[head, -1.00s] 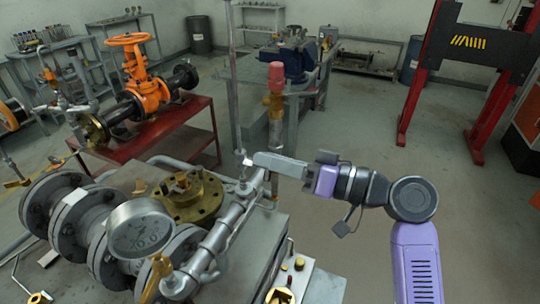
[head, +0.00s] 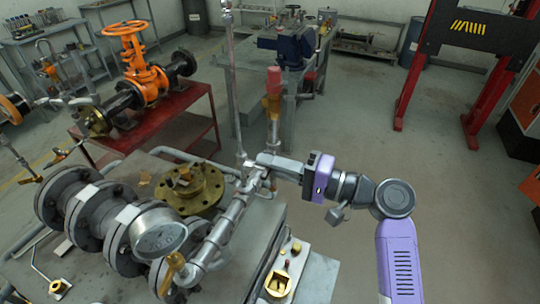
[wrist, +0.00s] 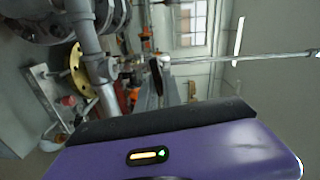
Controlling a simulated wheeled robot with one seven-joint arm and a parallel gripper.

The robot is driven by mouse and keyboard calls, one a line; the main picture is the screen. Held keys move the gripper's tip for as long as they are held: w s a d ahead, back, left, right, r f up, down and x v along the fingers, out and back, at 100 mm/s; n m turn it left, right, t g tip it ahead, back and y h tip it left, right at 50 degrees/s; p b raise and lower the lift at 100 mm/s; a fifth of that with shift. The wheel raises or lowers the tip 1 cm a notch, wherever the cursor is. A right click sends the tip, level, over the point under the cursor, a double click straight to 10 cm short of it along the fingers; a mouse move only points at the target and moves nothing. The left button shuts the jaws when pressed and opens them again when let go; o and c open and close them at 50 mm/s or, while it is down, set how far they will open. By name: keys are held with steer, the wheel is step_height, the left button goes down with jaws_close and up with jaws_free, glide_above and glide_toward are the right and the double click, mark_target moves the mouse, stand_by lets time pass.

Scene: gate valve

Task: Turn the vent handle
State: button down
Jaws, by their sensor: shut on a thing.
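My gripper (head: 258,163) reaches in from the right and is shut at the small valve fitting (head: 248,176) at the foot of a thin upright pipe (head: 232,85). The vent handle is mostly hidden between my fingers, so its angle cannot be made out. In the wrist view, the grey fitting (wrist: 103,70) sits left of centre and the thin pipe (wrist: 240,60) runs off to the right. My purple wrist housing fills the bottom of that view and hides much of the grasp.
A pressure gauge (head: 160,236), a brass lever (head: 172,268), a brass flange (head: 188,188) and grey pipework crowd the bench left of my gripper. A red-capped brass valve (head: 273,88) stands behind it. Open floor (head: 350,130) lies to the right.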

steer(key=shift+d+m+p, duration=0.1)
steer(key=shift+m+p, duration=0.3)
steer(key=shift+m, duration=0.3)
steer(key=shift+f, duration=0.15)
steer(key=c, duration=1.5)
jaws_free()
steer(key=shift+d, duration=0.1)
steer(key=b+v, duration=0.2)
steer(key=v, duration=0.5)
steer(key=shift+d, duration=0.25)
